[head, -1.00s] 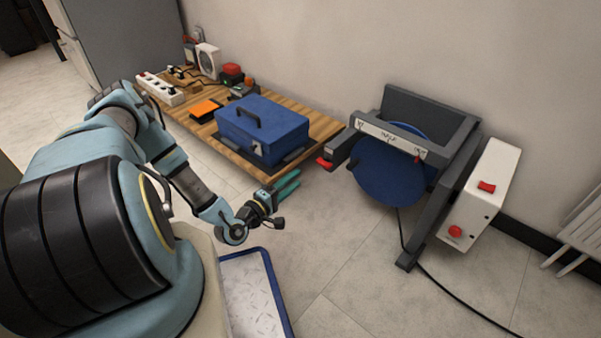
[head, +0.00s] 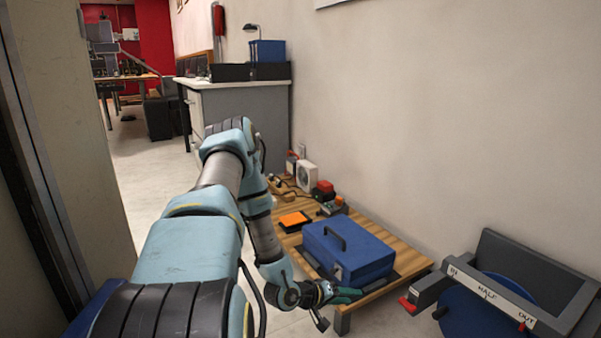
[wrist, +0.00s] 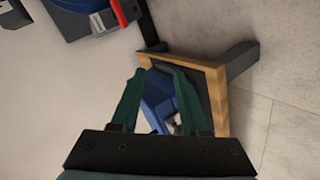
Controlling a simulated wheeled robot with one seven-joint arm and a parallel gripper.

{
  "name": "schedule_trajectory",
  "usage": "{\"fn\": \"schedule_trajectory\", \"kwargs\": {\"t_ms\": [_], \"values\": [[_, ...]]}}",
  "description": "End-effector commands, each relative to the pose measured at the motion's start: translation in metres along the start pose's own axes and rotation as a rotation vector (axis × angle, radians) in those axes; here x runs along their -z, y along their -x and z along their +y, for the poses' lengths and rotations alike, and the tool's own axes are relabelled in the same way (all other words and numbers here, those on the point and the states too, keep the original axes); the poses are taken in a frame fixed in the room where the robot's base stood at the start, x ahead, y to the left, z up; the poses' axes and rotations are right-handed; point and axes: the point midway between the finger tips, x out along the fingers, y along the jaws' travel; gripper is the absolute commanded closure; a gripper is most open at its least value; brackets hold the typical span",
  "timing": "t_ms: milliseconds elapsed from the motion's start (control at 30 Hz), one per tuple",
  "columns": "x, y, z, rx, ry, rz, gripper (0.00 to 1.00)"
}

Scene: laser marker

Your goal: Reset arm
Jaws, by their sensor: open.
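My arm reaches out ahead in the head view and bends down to my gripper (head: 345,296), at the near edge of the low wooden table. In the wrist view my gripper (wrist: 155,85) has its two green fingers apart, with nothing held between them. A blue toolbox (head: 348,248) with a dark handle sits on the table (head: 412,264), just beyond the gripper. In the wrist view the toolbox (wrist: 160,100) and the wooden table edge (wrist: 217,95) show between and behind the fingers.
A dark grey machine with a blue disc (head: 482,310) stands at the right, marked IN, HALF and OUT. An orange-topped box (head: 294,220) and small devices lie on the table. A grey cabinet (head: 240,115) stands behind. A wall or door edge (head: 50,150) is close at left.

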Motion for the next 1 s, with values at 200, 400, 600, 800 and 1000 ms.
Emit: {"fn": "schedule_trajectory", "kwargs": {"t_ms": [200, 400, 600, 800, 1000], "values": [[0.058, 0.062, 0.006, 0.318, -0.214, -0.070, 0.55], [0.096, 0.136, 0.025, 0.578, -0.321, -0.132, 0.55], [0.110, 0.221, 0.061, 0.785, -0.343, -0.198, 0.55], [0.097, 0.294, 0.104, 0.903, -0.302, -0.266, 0.55], [0.074, 0.338, 0.137, 0.934, -0.249, -0.323, 0.55]]}}
